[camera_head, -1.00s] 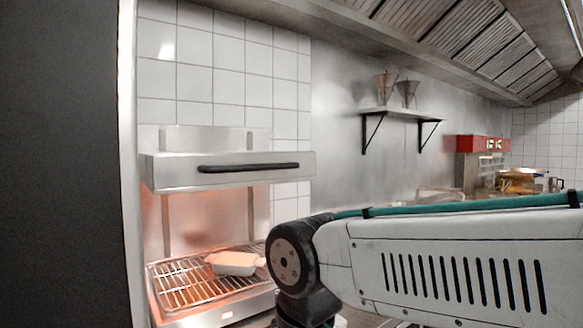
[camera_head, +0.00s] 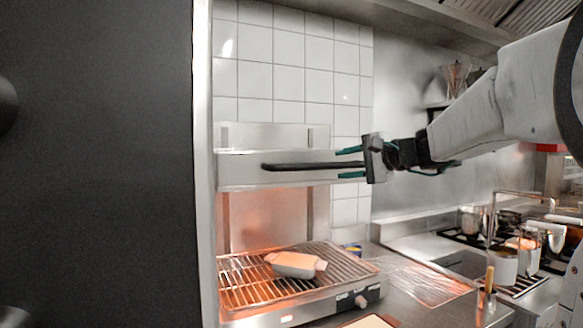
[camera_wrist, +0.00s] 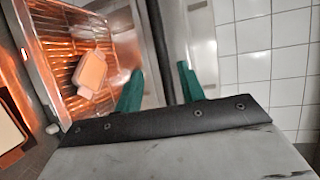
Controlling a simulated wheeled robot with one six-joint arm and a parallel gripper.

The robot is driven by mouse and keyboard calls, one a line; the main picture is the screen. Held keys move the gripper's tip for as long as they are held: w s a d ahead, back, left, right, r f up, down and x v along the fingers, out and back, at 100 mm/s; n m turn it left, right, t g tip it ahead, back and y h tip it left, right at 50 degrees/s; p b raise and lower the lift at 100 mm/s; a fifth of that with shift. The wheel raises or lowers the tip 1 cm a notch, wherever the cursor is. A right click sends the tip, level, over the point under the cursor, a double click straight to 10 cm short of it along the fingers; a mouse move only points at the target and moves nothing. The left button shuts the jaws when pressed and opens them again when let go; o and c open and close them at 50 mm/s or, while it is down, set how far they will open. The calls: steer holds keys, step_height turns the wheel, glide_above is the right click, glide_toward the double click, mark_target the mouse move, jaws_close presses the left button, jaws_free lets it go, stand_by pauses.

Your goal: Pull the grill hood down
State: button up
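The grill hood (camera_head: 240,174) is a steel box raised well above the glowing grill (camera_head: 250,292). Its long black handle (camera_head: 290,167) runs level along the front; in the wrist view it is the dark bar (camera_wrist: 158,45). My gripper (camera_head: 338,164) is at the right end of the handle, with one green finger above the bar and one below. In the wrist view my gripper (camera_wrist: 160,70) is open, with the bar between its fingers and a gap visible on each side. Contact with the handle cannot be made out.
A pale dish (camera_head: 297,264) sits on the grill rack under the hood. Pots (camera_head: 503,265) stand on a stove at the right. A shelf holds glassware (camera_head: 455,78) behind my arm. A dark panel (camera_head: 100,160) fills the left side. White tiles back the hood.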

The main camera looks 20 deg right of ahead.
mark_target(327, 165)
steer(key=shift+w+d+r, duration=0.1)
steer(key=shift+w, duration=0.35)
steer(key=x, duration=0.7)
